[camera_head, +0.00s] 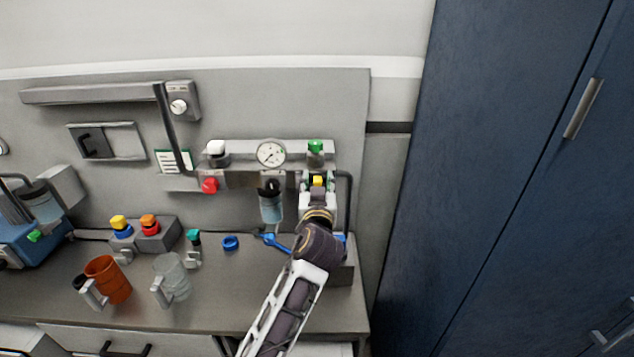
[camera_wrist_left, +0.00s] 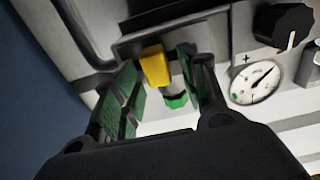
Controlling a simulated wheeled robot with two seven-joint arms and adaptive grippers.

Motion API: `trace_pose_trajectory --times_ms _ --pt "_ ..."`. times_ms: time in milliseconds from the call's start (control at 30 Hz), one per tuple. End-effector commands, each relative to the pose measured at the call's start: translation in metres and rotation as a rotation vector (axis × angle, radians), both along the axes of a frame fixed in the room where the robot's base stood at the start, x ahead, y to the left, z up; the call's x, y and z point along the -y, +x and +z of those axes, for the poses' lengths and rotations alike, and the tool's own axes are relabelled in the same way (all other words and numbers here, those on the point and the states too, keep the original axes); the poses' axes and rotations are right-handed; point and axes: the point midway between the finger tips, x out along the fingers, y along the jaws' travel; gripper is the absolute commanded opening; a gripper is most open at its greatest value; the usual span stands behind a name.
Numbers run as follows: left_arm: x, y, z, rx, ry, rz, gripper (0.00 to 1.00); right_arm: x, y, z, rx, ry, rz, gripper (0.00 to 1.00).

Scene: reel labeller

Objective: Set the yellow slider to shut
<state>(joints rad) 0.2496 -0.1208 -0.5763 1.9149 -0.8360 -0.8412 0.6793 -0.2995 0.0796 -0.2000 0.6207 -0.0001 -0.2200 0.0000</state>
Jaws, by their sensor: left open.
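The yellow slider (camera_head: 317,181) is a small yellow block on the right part of the wall-mounted panel. In the left wrist view the yellow slider (camera_wrist_left: 155,66) stands between the two spread fingers of my left gripper (camera_wrist_left: 150,95). The fingers have green pads and are open, with a gap showing on the left side of the slider. In the head view my left gripper (camera_head: 317,192) is at the panel, and its arm hides what lies below the slider. My right gripper is not in view.
A green knob (camera_head: 315,146) sits just above the slider, and a round gauge (camera_head: 271,153) is to its left. A red knob (camera_head: 210,185) and a clear bowl (camera_head: 271,207) are farther left. An orange mug (camera_head: 112,279) and a clear jug (camera_head: 176,277) stand on the counter. A blue cabinet (camera_head: 500,180) is at right.

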Motion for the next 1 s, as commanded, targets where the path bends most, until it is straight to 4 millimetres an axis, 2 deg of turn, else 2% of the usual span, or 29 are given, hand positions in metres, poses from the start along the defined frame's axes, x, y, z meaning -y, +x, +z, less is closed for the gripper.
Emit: trace_pose_trajectory --times_ms 133,167,400,500,767,1000 --pt "0.0 0.0 0.0 0.0 0.0 0.0 0.43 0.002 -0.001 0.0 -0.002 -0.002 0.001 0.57" --pt "0.0 0.0 0.0 0.0 0.0 0.0 0.4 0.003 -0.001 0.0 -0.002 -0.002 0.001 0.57" --pt "0.0 0.0 0.0 0.0 0.0 0.0 0.09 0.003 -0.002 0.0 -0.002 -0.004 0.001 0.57" --pt "0.0 0.0 0.0 0.0 0.0 0.0 0.0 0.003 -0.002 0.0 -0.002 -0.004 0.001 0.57" --pt "-0.002 0.0 0.0 0.0 0.0 0.0 0.0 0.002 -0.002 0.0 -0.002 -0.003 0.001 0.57" --pt "-0.031 0.001 0.0 -0.002 -0.001 0.003 0.0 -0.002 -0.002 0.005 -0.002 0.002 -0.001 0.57"
